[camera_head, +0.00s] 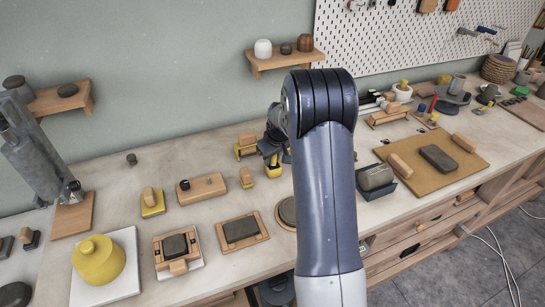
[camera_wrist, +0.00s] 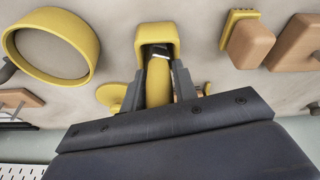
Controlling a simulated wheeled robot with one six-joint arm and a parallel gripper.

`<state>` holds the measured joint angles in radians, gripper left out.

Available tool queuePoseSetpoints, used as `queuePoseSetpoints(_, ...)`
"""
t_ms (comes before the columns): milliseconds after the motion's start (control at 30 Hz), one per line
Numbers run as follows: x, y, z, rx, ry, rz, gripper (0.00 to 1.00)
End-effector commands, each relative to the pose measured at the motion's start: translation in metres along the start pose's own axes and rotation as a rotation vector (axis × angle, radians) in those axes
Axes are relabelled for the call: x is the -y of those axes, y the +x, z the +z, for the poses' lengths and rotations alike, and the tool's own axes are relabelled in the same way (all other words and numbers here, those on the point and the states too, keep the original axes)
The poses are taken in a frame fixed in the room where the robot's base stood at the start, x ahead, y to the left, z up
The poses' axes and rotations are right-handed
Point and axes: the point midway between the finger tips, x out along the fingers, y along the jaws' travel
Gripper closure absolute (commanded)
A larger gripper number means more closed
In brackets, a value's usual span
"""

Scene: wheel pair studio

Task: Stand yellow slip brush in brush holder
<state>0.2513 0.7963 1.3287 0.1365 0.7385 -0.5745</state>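The yellow slip brush (camera_wrist: 158,82) shows in the wrist view as a narrow yellow handle with a small metallic part near its far end. My gripper (camera_wrist: 160,92) has its two dark fingers on either side of the handle and looks shut on it. Just beyond is a squarish yellow thing with a dark opening, which looks like the brush holder (camera_wrist: 155,28); the brush's far end overlaps this opening, and I cannot tell how deep it is. In the head view my gripper (camera_head: 273,153) is partly hidden by my arm, just above the small yellow holder (camera_head: 274,172).
A yellow ring (camera_wrist: 88,40) lies at left in the wrist view, and a wooden block on a yellow base (camera_wrist: 250,42) at right. In the head view a wooden block (camera_head: 246,178) stands close left of the holder. A yellow pot (camera_head: 98,262) stands at front left.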

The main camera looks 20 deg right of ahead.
Motion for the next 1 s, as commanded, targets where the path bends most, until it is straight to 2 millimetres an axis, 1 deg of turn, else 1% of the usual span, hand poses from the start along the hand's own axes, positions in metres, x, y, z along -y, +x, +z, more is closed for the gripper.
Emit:
queuePoseSetpoints(33, 0.000, 0.000, 0.000, 0.000, 0.000, 0.000, 0.68)
queuePoseSetpoints(200, 0.000, 0.000, 0.000, 0.000, 0.000, 0.000, 0.55)
queuePoseSetpoints(433, 0.000, -0.001, 0.000, 0.000, 0.000, 0.000, 0.55)
queuePoseSetpoints(567, 0.000, -0.007, -0.002, -0.001, 0.000, 0.001, 0.55)
queuePoseSetpoints(667, -0.001, -0.020, -0.002, -0.003, 0.000, 0.002, 0.55)
queuePoseSetpoints(767, -0.001, -0.039, -0.001, -0.004, 0.000, 0.003, 0.55)
queuePoseSetpoints(1000, -0.001, -0.089, -0.001, -0.004, 0.000, 0.002, 0.55)
